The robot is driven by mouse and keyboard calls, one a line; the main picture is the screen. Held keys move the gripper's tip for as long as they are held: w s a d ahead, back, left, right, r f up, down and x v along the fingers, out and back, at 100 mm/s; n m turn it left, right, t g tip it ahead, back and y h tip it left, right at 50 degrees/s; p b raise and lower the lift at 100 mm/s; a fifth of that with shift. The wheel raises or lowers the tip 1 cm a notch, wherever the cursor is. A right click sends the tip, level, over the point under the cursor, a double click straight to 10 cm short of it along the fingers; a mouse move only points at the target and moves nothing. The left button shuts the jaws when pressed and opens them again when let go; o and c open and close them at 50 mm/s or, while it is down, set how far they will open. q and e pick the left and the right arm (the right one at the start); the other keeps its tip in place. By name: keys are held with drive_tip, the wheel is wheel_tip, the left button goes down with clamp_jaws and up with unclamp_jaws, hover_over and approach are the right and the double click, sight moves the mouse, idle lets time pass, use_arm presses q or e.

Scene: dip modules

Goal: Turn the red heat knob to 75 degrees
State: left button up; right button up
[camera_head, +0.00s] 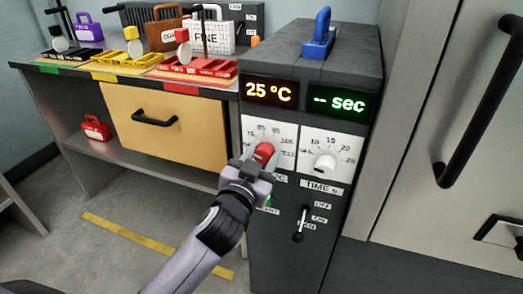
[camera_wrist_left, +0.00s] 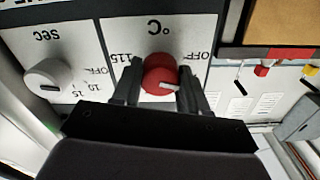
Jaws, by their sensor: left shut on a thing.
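The red heat knob (camera_head: 264,152) is on the front panel of a dark grey machine (camera_head: 290,235), below an orange display (camera_head: 269,91) reading 25 °C. My left gripper (camera_head: 258,163) is at the knob and shut on it, one finger on each side. In the left wrist view the red knob (camera_wrist_left: 160,76) sits between my gripper's fingers (camera_wrist_left: 158,85). A white pointer mark on it lies toward the OFF label in that upside-down view. The gripper hides part of the dial scale in the head view. My right gripper is not in view.
A white time knob (camera_head: 324,165) is right of the red knob, under a green display (camera_head: 338,101) reading "-- sec". A lever (camera_head: 300,224) is below. A blue handle (camera_head: 320,35) stands on top. A bench with a drawer (camera_head: 165,125) is at left.

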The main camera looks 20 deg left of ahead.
use_arm(q)
drive_tip(key=shift+f+m+p, duration=0.15)
drive_tip(key=shift+m+p, duration=0.3)
drive_tip(key=shift+m, duration=0.65)
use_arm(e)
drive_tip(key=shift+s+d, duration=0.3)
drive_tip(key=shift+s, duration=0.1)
use_arm(q)
drive_tip(key=shift+f, duration=0.1)
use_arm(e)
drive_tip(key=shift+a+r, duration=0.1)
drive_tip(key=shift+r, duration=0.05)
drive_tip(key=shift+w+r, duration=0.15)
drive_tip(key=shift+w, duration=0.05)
use_arm(q)
drive_tip(key=o, duration=1.1)
drive_tip(key=shift+c, duration=0.2)
drive_tip(key=shift+s, duration=0.25)
drive_tip(key=s, duration=0.6)
drive_tip(key=shift+s+a+p, duration=0.15)
drive_tip(key=shift+s+p, duration=0.15)
drive_tip(key=shift+s, duration=0.05)
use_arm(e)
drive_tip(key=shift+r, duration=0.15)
